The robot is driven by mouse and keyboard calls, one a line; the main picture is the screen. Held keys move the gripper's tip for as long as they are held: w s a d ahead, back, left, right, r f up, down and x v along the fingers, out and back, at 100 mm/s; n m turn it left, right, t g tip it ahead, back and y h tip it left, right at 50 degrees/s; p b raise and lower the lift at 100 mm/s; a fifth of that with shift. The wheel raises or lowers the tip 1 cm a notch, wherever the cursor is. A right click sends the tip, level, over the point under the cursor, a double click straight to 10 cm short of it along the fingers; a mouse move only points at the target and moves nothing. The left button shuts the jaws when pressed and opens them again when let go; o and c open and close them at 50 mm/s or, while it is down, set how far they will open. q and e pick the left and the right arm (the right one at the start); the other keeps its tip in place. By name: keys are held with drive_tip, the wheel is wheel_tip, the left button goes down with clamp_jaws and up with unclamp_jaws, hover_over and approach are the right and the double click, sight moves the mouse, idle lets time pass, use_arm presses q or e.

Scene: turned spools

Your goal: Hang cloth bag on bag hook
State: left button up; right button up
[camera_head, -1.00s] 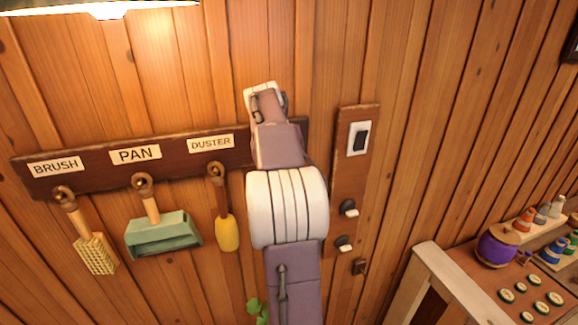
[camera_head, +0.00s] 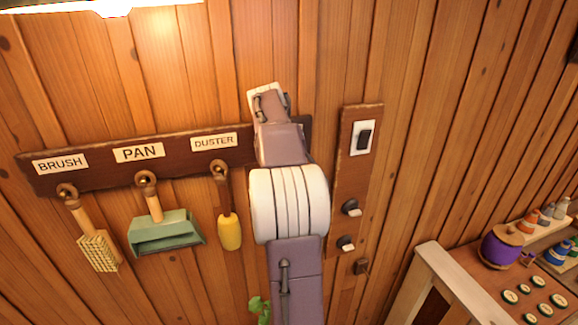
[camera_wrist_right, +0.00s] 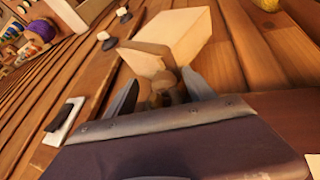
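My right gripper (camera_wrist_right: 160,78) shows in the right wrist view with its two dark fingers apart. Between the fingers is a brown rounded peg (camera_wrist_right: 166,88), which looks like the bag hook on the dark rail. A pale cream, box-shaped piece, which looks like the cloth bag (camera_wrist_right: 178,38), lies just past the fingertips, close to the peg. I cannot tell whether its loop is around the peg. In the head view my right arm stands in front of the rail's right end and hides the bag, hook and fingers. My left gripper is not in view.
The dark rail (camera_head: 110,173) holds a brush (camera_head: 98,250), a green pan (camera_head: 166,232) and a yellow duster (camera_head: 229,230) left of my arm. Right of it is a board with a switch (camera_head: 363,138) and knobs. A bench (camera_head: 440,275) with spools stands at the lower right.

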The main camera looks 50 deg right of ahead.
drive_tip(key=shift+a, duration=0.1)
drive_tip(key=shift+a+r, duration=0.15)
drive_tip(key=shift+r, duration=0.2)
drive_tip(key=v, duration=0.8)
drive_tip(key=shift+r+b, duration=0.15)
drive_tip(key=shift+b, duration=0.2)
